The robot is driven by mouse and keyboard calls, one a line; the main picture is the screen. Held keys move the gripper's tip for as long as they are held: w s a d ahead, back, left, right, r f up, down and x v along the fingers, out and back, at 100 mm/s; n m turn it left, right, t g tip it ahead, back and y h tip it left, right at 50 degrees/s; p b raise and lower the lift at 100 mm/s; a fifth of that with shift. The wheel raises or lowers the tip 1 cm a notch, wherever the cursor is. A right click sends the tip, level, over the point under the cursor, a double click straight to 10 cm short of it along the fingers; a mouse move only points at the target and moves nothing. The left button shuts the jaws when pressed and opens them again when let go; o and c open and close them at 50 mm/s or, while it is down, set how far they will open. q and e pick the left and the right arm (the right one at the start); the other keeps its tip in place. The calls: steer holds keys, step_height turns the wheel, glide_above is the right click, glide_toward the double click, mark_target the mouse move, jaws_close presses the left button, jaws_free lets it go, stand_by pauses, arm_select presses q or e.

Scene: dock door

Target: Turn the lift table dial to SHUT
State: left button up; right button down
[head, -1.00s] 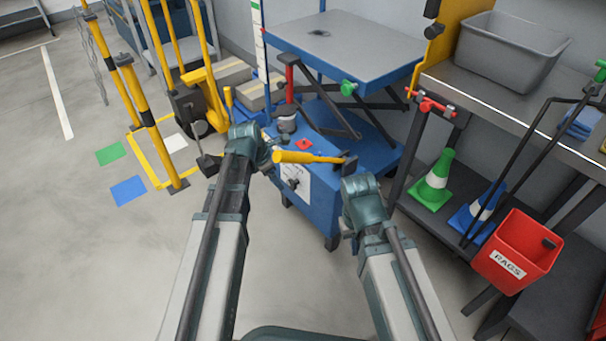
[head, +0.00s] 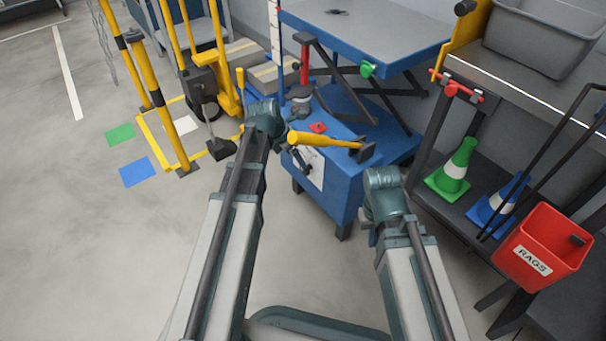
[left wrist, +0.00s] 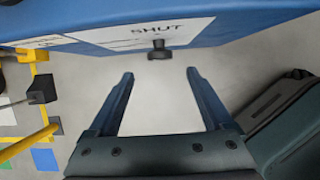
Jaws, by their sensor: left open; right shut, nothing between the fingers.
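The lift table (head: 360,32) is blue with a grey top. A white dial panel (head: 313,174) is on the front of its blue box. The black dial (left wrist: 159,51) sits below the printed word SHUT in the left wrist view. I cannot tell where it points. My left gripper (left wrist: 159,73) is open, with the dial just past its fingertips, about midway between them; nothing is held. In the head view my left arm hides most of it. My right gripper (head: 373,238) is shut and empty, mostly hidden behind its own arm, right of the box.
Yellow posts (head: 158,105) stand at left. At right are a bench, a green cone (head: 455,168), a blue cone and a red RAGS bin (head: 540,250). Floor at front left is clear.

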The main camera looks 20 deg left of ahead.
arm_select(q)
steer(key=b+x, duration=0.7)
steer(key=x, duration=0.2)
steer(key=shift+r, duration=0.1)
steer(key=c, duration=1.3)
steer(key=t+y+b, duration=0.1)
steer(key=y, duration=0.1)
steer(key=m+t+y+b, duration=0.1)
steer(key=t, duration=0.1)
steer(key=shift+s+d+y, duration=0.2)
steer(key=shift+s+y, duration=0.05)
steer(key=shift+y, duration=0.15)
steer(key=shift+c, duration=0.2)
steer(key=o, duration=1.3)
